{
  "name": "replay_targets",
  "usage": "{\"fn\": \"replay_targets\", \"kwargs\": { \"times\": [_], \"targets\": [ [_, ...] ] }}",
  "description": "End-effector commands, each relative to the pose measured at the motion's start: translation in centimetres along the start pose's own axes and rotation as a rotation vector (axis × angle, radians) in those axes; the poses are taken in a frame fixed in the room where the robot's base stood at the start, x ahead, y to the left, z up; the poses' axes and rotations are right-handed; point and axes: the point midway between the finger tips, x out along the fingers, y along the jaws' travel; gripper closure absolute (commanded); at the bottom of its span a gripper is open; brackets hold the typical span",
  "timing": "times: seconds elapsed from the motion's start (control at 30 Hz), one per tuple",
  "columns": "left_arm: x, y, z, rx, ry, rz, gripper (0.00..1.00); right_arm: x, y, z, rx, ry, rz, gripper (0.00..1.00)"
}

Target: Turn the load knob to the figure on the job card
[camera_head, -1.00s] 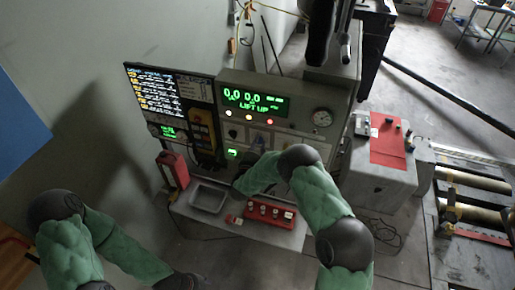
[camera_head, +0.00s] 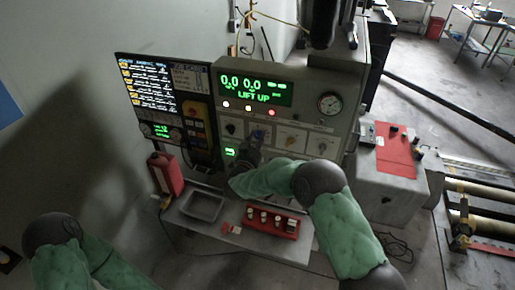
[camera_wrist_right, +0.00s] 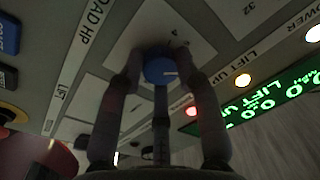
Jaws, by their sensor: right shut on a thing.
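In the right wrist view a blue knob (camera_wrist_right: 158,70) with a white pointer line sits on a pale plate (camera_wrist_right: 190,38) with small figures; I make out a 4. My right gripper (camera_wrist_right: 157,76) has its fingers around this knob and is shut on it. A strip ending in "AD HP" (camera_wrist_right: 92,22) runs beside the plate. My left gripper is out of view.
The panel has a green display (camera_head: 255,88) reading "LIFT UP", a round gauge (camera_head: 330,103) and other knobs (camera_head: 292,141). Below stand a grey tray (camera_head: 188,211), a red block (camera_head: 287,234) with several pieces and a red can (camera_head: 166,174). A grey cabinet (camera_head: 385,195) is right.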

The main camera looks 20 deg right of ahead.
Motion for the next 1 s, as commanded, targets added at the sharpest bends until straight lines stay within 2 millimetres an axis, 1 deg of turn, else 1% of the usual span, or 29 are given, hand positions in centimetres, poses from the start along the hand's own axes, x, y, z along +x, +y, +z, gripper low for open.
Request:
{"fn": "replay_targets", "kwargs": {
  "times": [0.03, 0.5, 0.8, 1.0],
  "targets": [
    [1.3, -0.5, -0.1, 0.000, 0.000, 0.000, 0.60, 0.1, 0.0, 0.2, 0.050, 0.009, 0.000, 0.98],
    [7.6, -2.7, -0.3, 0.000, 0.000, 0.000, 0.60, 0.1, 0.0, 0.2, 0.495, 0.028, 0.020, 0.99],
    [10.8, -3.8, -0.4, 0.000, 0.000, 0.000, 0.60, 0.1, 0.0, 0.0, 0.740, 0.038, 0.032, 0.99],
    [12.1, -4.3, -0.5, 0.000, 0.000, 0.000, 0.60, 0.1, 0.0, -0.1, 0.851, 0.041, 0.038, 0.99]
  ]
}}
